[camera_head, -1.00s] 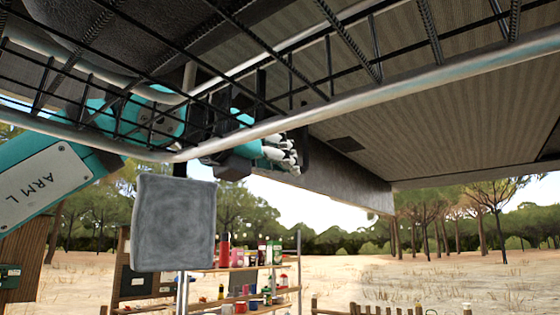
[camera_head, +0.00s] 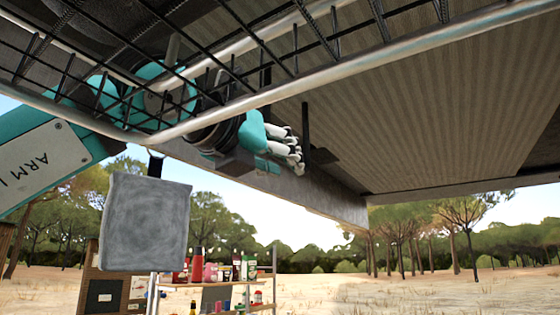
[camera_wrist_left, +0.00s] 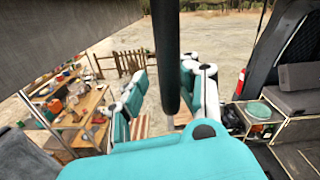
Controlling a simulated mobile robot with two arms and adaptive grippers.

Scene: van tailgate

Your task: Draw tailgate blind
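A ribbed grey panel (camera_head: 430,110) spans overhead at the upper right; I cannot tell whether it is the blind or the tailgate lining. A dark bar (camera_head: 306,130) hangs from its left part. My left gripper (camera_head: 293,148) is raised, with its fingertips just left of this bar. In the left wrist view, the dark bar (camera_wrist_left: 166,50) comes down between the two fingers of the left gripper (camera_wrist_left: 168,95). The fingers stand apart, with gaps visible beside the bar; I cannot tell whether either touches it. My right gripper is not in view.
A wire rack with a metal rail (camera_head: 380,60) crosses above and in front of my left arm. A grey square pad (camera_head: 146,222) hangs below it. Shelves with bottles (camera_head: 215,284) stand outside. Open sandy ground lies at the lower right.

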